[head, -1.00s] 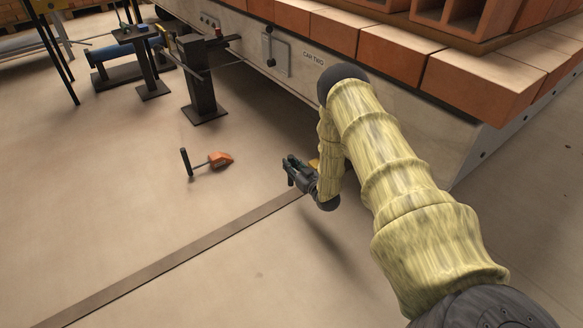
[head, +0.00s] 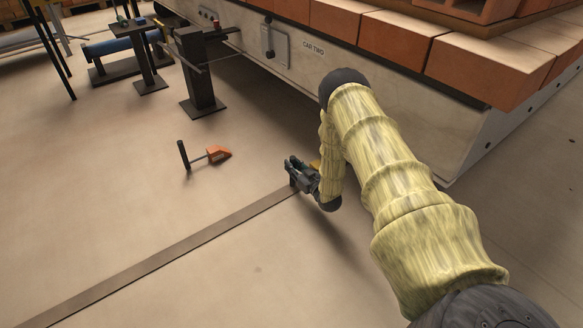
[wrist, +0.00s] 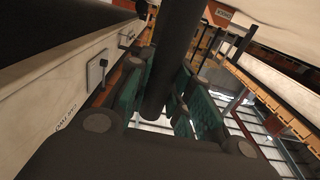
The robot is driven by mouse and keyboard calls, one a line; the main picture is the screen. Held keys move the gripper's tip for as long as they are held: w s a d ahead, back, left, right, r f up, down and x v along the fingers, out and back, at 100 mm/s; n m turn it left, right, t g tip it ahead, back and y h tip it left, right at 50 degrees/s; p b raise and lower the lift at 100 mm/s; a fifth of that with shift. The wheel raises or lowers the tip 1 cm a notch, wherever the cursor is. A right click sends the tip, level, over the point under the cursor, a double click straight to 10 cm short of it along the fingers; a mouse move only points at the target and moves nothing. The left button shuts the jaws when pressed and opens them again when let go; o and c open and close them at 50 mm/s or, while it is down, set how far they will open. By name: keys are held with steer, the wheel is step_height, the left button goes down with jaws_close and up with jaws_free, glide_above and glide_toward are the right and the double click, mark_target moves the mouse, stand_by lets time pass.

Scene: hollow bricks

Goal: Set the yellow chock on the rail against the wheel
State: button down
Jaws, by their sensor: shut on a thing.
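My gripper (head: 293,169) is low over the far end of the floor rail (head: 170,250), a flat brown strip. In the wrist view its green pads (wrist: 183,95) are closed on a thick dark bar (wrist: 180,45), which looks like the yellow chock's handle. A small bit of yellow, likely the yellow chock (head: 315,163), shows beside the gripper; my arm hides the rest. I cannot tell whether it touches the rail. No wheel can be made out; the rail's far end is hidden behind my arm.
A pale car (head: 350,75) marked CAR TWO, loaded with bricks (head: 395,42), stands behind my arm. An orange chock with a dark handle (head: 218,153) lies on the floor to the left. A dark post (head: 198,85) stands behind it.

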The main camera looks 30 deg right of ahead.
steer(key=shift+w+d+b, duration=0.2)
steer(key=shift+d+b, duration=0.1)
steer(key=shift+d, duration=2.15)
steer(key=shift+w+d+b, duration=0.2)
steer(key=shift+d+b, duration=0.1)
steer(key=shift+d, duration=2.15)
steer(key=shift+w+d+b, duration=0.15)
steer(key=shift+d+b, duration=0.4)
steer(key=shift+d, duration=2.1)
steer(key=shift+f, duration=0.1)
steer(key=c, duration=0.6)
jaws_free()
steer(key=shift+f, duration=0.1)
steer(key=shift+r+p, duration=4.5)
steer(key=shift+r, duration=1.05)
